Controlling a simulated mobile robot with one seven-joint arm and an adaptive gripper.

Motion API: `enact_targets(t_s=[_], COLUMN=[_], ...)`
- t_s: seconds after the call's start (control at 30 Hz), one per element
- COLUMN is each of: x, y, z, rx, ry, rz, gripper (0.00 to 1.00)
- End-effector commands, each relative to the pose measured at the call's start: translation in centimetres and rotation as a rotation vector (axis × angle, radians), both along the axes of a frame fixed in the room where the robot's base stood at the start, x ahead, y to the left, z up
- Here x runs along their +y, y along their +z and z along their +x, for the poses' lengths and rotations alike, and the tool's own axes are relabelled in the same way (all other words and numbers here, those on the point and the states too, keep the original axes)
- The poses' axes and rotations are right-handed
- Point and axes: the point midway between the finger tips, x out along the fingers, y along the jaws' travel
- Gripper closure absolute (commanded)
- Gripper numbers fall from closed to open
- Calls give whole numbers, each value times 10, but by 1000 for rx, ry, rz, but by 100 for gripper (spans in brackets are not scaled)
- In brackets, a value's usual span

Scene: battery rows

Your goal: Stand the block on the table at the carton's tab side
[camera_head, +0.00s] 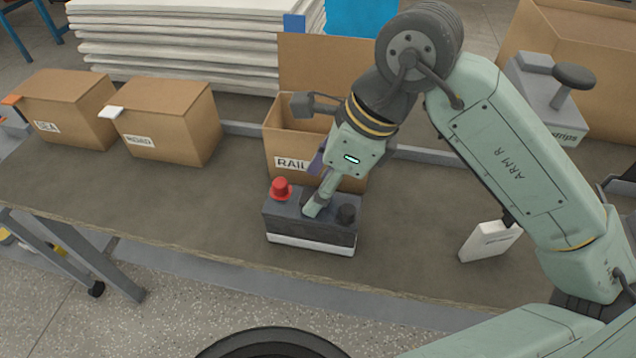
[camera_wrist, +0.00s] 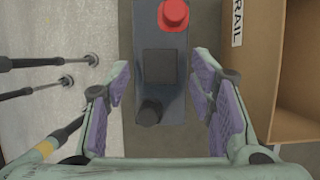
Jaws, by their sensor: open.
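A dark battery-like block (camera_head: 311,222) with a pale base stands upright on the table (camera_head: 200,225), in front of the open carton marked RAIL (camera_head: 285,165). Its red cap (camera_head: 281,188) is at the left and its black cap at the right. My gripper (camera_head: 316,205) is over the block's top. In the wrist view my gripper (camera_wrist: 162,82) is open, with one purple-padded finger on each side of the block (camera_wrist: 160,95); slim gaps show. A blue tab (camera_head: 294,26) shows at the upper left of the raised brown panel behind the carton.
Closed cartons stand to the left, one with an orange tab (camera_head: 11,99), one with a white tab (camera_head: 110,112). A white block (camera_head: 488,241) stands at the right. A grey device (camera_head: 549,100) is behind my arm. The table's front edge is close to the block; the front left table is clear.

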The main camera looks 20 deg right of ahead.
Motion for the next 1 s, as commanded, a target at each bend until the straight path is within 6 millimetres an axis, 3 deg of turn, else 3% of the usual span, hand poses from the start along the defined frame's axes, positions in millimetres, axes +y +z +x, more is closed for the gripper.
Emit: enact_targets(t_s=[0.3, 0.5, 1.0], x=[-22, -31, -35], y=[63, 91, 101], z=[-14, -21, -24], rx=[-3, -1, 0], ry=[-2, 1, 1], rz=[-2, -1, 0], gripper=[50, 50, 50])
